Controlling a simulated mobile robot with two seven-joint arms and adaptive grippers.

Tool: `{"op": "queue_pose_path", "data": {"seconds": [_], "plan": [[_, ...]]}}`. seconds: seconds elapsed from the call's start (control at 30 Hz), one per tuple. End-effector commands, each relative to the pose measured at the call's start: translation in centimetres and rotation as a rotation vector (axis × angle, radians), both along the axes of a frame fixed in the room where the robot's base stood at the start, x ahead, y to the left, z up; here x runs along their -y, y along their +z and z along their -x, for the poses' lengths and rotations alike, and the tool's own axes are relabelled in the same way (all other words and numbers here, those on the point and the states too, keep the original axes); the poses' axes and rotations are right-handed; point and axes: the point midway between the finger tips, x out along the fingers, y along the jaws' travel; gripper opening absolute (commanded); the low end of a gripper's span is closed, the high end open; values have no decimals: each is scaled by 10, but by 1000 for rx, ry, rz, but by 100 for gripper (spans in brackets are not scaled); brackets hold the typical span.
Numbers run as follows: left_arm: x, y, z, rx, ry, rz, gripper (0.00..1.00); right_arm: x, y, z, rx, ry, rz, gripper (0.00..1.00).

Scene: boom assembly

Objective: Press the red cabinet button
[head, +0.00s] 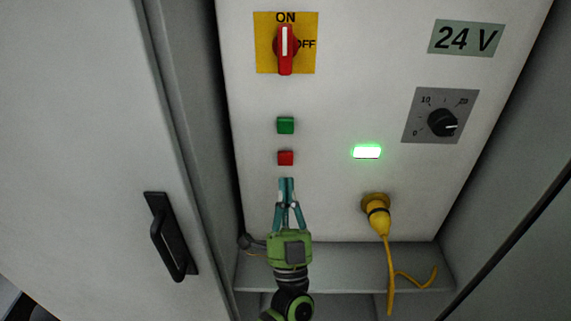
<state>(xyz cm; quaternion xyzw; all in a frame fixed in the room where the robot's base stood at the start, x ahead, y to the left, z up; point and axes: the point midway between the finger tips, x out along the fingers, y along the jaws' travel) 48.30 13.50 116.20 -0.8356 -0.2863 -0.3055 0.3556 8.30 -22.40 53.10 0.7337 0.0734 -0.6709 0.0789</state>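The red button (286,158) is a small square on the white cabinet panel, just below a green button (286,125). My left gripper (286,182) has a green body and teal fingers that point up at the panel. Its fingertips are together with nothing visible between them. In the picture they lie a little below the red button, with a small gap of panel showing between. How far the tips are from the panel in depth is hard to tell. The red button is fully visible. My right gripper is not in view.
A red rotary switch (285,48) on a yellow plate sits above the buttons. To the right are a lit green lamp (367,152), a black dial (443,122) and a yellow plug (377,212) with a hanging cable. A door with a black handle (171,237) stands at left.

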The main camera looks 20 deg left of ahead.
Motion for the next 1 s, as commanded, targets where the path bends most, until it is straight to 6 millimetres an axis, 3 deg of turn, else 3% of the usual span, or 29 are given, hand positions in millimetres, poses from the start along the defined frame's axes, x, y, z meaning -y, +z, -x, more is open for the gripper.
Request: {"op": "queue_pose_path", "data": {"seconds": [0.33, 1.0], "plan": [[-10, -1, -35, 0, 1, -1, 0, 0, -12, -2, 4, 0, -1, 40], [-11, 0, -39, -1, 0, -1, 0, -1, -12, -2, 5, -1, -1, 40]]}}
